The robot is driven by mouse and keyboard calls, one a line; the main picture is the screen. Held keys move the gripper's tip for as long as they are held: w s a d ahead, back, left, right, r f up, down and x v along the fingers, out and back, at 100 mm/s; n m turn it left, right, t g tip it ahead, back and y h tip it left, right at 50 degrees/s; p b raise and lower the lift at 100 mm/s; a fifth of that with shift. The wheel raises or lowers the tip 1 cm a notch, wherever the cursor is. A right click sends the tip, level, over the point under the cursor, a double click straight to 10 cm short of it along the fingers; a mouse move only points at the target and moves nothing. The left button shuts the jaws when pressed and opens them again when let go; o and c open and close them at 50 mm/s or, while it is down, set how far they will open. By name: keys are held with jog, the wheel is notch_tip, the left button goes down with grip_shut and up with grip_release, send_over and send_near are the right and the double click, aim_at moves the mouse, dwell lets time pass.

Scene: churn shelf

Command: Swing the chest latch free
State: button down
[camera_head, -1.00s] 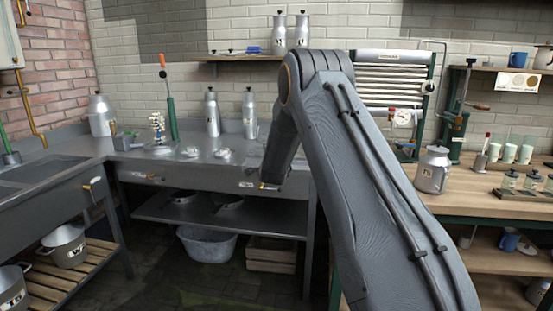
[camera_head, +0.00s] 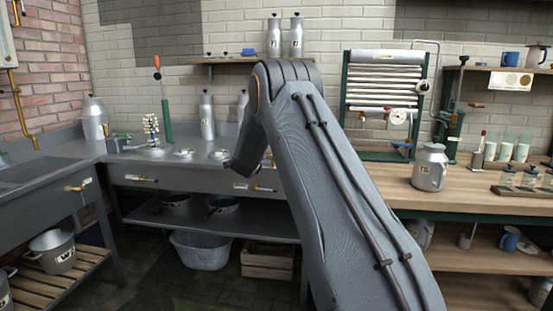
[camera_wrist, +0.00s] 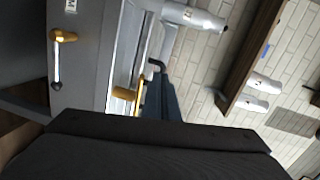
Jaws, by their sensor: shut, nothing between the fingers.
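In the wrist view, a latch (camera_wrist: 57,62) with a brass knob and a steel lever sits on the grey bench front below an "M" label. It appears in the head view as a brass-tipped latch (camera_head: 264,189) beside my arm. A second brass fitting (camera_wrist: 125,93) shows nearer my gripper in the wrist view, partly hidden. I cannot tell which of these is the chest latch. My gripper (camera_wrist: 160,125) is a dark block across the bottom of the wrist view, shut and empty, apart from the first latch. In the head view my arm hides it.
Another brass-handled latch (camera_head: 141,178) is on the same steel bench, and one (camera_head: 78,187) is on the left unit. A metal churn (camera_head: 429,168) stands on the wooden counter. A grey tub (camera_head: 203,250) and a wooden crate (camera_head: 267,262) are under the bench.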

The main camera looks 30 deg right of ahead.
jog(key=shift+w+b, duration=0.9)
jog(key=shift+w, duration=0.2)
jog(key=shift+s, duration=0.1)
dwell(0.8)
jog(key=s+a+r, duration=0.2)
jog(key=s+a, duration=0.4)
jog(key=a, duration=0.5)
jog(key=shift+a+p, duration=0.25)
jog(key=shift+p, duration=0.05)
jog(key=shift+w, duration=0.1)
